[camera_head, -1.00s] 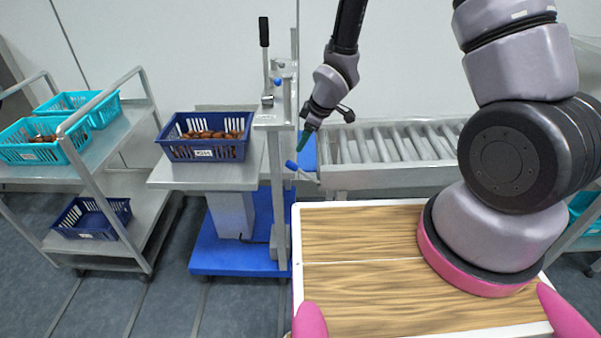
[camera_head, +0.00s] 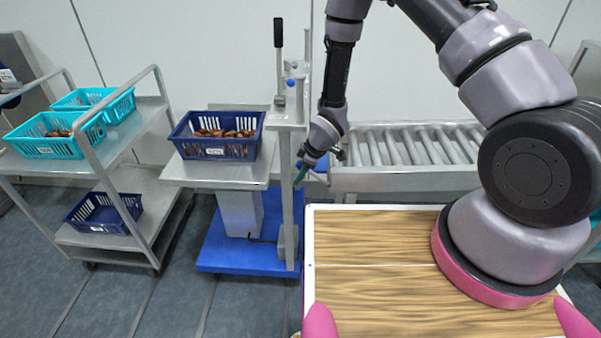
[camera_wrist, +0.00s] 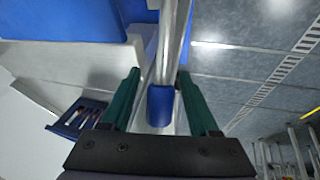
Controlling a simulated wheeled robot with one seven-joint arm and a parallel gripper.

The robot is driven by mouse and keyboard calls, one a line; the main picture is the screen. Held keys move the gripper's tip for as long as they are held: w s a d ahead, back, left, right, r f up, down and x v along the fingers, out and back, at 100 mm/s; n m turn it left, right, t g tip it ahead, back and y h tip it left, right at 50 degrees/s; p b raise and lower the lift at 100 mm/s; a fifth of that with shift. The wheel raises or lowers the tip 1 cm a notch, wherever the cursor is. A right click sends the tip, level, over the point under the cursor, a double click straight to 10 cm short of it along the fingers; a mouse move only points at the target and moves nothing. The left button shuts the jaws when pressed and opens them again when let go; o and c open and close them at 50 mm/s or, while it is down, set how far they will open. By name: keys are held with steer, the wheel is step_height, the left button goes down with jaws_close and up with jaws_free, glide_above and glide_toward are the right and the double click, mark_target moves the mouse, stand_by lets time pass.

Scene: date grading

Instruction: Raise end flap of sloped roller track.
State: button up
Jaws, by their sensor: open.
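The sloped roller track (camera_head: 410,146) stands behind the wooden top in the head view. At its left end, a lever with a blue grip (camera_wrist: 160,105) and a metal rod (camera_wrist: 172,50) shows in the wrist view. My gripper (camera_head: 300,178) is low beside the track's left end. In the wrist view, the open green fingers of my gripper (camera_wrist: 160,74) stand on either side of the blue grip. I cannot tell whether they touch it. The end flap is not clearly visible; my gripper and the metal post cover that area.
A metal post (camera_head: 288,205) stands close left of my gripper, beside a lift with a blue base (camera_head: 225,257). A blue crate of dates (camera_head: 216,151) sits on the lift. A cart (camera_head: 140,118) with teal crates (camera_head: 42,149) is further left. The wooden top (camera_head: 370,240) is clear in front.

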steer(key=shift+f, duration=0.1)
jaws_close()
stand_by(1.4)
